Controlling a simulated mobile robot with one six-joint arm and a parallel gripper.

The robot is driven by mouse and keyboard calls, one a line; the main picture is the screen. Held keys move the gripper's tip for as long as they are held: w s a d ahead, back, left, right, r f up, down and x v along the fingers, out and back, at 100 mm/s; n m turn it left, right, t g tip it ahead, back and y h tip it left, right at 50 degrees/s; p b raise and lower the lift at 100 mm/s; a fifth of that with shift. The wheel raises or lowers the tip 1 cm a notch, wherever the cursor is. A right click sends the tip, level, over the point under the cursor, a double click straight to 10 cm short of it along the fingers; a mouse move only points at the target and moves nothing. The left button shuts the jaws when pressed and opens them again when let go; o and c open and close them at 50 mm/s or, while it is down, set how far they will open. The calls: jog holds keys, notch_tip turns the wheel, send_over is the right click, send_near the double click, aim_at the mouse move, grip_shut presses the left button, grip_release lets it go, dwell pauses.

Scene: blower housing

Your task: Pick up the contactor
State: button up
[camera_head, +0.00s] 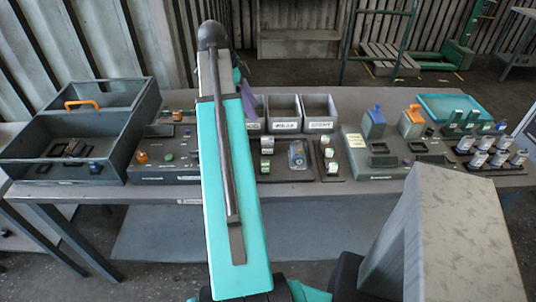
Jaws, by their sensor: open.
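I cannot tell for sure which part is the contactor. Small white-and-green blocks (266,146) stand on a dark tray at the middle of the table, just right of my arm. Similar blocks (329,154) stand in a row on a narrow tray to their right. A grey-blue rounded part (297,154) stands between the two groups. My arm's long teal link rises through the middle of the view and covers part of the table. My gripper does not show; it may be hidden behind the link.
A grey two-part tote (76,131) with an orange handle stands at the left. Grey labelled bins (285,112) line the back. Right are a fixture board (384,152), a teal tray (452,107) and several silver cylinders (484,150). The table's front strip (320,190) is clear.

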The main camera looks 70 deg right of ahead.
aim_at(267, 139)
notch_tip(267, 139, down, 2)
jog(key=shift+f+b, duration=0.2)
jog(key=shift+b, duration=0.45)
jog(key=shift+p+x, duration=0.8)
jog(key=shift+x, duration=3.45)
jog(key=shift+s, duration=0.2)
jog(key=shift+p+x, duration=0.7)
jog(key=shift+x, duration=1.85)
jog(key=shift+s+a, duration=0.1)
jog(key=shift+r, duration=0.1)
jog(key=c, duration=0.7)
